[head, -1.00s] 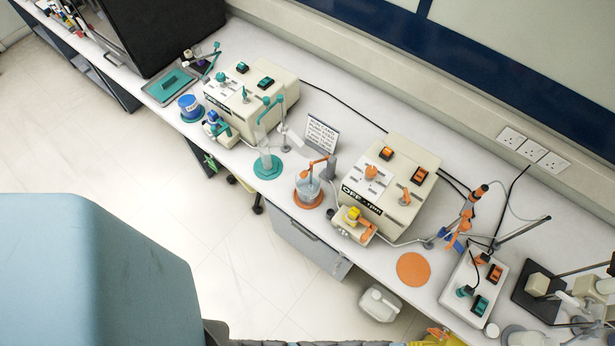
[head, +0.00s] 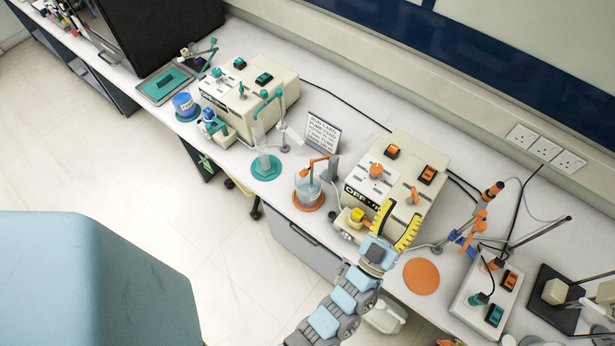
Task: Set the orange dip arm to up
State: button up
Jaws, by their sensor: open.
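The orange dip arm (head: 315,161) reaches from a grey post (head: 331,169) over a clear beaker (head: 308,190) and down towards it. The beaker stands on an orange disc (head: 300,206); how deep the arm's end sits is too small to tell. My gripper (head: 402,210), with yellow ridged fingers, is open and empty. It is in front of the cream orange-knobbed box, to the right of the dip arm and apart from it.
The cream box (head: 425,150) carries orange switches and knobs. A matching teal set (head: 262,100) stands to the left, with a sign card (head: 322,132) between. An orange disc (head: 421,277) lies bare at the right, near an orange-clamped stand (head: 478,222).

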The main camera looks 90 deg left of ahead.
jog(key=s+a+f+n+g+h+b, duration=0.1)
jog(key=s+a+f+n+g+b, duration=0.25)
jog(key=s+a+f+g, duration=0.45)
jog(key=n+t+h+b, duration=0.1)
jog(key=h+b, duration=0.2)
jog(key=b, duration=0.8)
send_near(302, 175)
jog(key=w+a+f, duration=0.1)
jog(key=a+f, duration=0.2)
jog(key=s+d+r+m+t+h+b, duration=0.1)
jog(key=s+d+r+m+t+b, duration=0.15)
jog(key=s+d+m+b, duration=0.35)
jog(key=shift+n+t, duration=0.35)
jog(key=shift+n, duration=0.3)
jog(key=p+x, duration=0.1)
jog(key=x, duration=1.3)
jog(key=shift+w+f+p, duration=0.1)
jog(key=shift+w+p, duration=0.2)
jog(key=shift+p, duration=0.05)
jog(key=shift+x, duration=0.95)
jog(key=shift+d+f, duration=0.1)
grip_shut()
